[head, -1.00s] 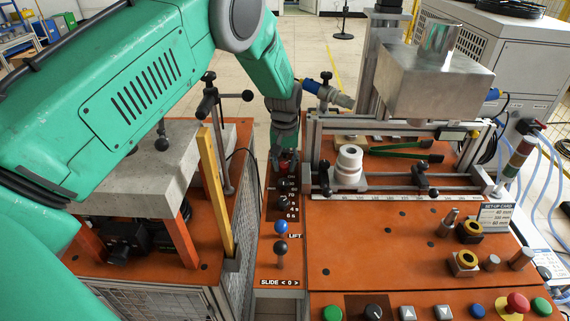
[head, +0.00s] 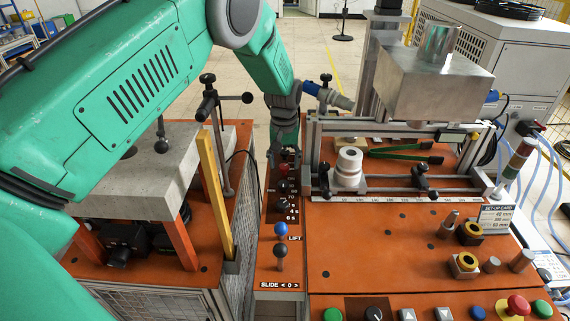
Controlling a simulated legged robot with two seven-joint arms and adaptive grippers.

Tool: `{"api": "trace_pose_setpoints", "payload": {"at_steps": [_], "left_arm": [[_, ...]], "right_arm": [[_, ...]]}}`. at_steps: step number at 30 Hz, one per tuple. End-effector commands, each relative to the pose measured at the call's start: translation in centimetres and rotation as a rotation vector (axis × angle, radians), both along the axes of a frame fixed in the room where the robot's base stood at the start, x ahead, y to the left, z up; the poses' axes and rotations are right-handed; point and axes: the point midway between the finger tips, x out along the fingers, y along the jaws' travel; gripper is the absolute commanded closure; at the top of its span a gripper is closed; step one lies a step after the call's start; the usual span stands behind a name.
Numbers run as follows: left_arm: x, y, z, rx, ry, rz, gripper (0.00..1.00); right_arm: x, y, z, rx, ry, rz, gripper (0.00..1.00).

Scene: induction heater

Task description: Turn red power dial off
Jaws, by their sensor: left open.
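The red power dial (head: 284,170) sits at the far end of the narrow control strip, above a black dial (head: 283,204) with printed numbers. My left gripper (head: 285,150) points down at the far end of this strip, right at the red dial. It is open, with its fingers partly hiding the dial's far side. I cannot tell whether the fingers touch the dial. My right gripper is not in view.
Blue (head: 280,229) and dark (head: 280,251) lever knobs stand nearer on the strip. A rail frame with a white ceramic piece (head: 348,165) stands close on the right. A grey block (head: 135,165) and T-handle clamp (head: 208,103) stand left.

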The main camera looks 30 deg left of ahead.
Motion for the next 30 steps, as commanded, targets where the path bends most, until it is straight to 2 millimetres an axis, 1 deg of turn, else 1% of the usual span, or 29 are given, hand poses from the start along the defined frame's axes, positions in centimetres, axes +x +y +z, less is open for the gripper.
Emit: {"api": "trace_pose_setpoints", "payload": {"at_steps": [9, 12, 15, 21, 30], "left_arm": [[0.2, 0.1, 6.7, 0.002, -0.006, 0.000, 0.52], [0.2, 0.1, 8.5, 0.001, -0.005, 0.001, 0.52], [0.3, 0.1, 9.8, 0.002, -0.005, 0.001, 0.52], [0.2, 0.1, 10.9, 0.002, -0.003, 0.001, 0.52], [0.2, 0.1, 10.9, 0.002, -0.003, 0.000, 0.52]], "right_arm": [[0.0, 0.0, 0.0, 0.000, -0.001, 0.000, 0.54], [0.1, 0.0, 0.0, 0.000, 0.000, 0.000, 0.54], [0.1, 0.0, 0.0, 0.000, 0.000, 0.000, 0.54], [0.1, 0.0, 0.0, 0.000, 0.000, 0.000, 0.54], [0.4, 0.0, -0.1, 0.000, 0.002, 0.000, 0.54]]}}
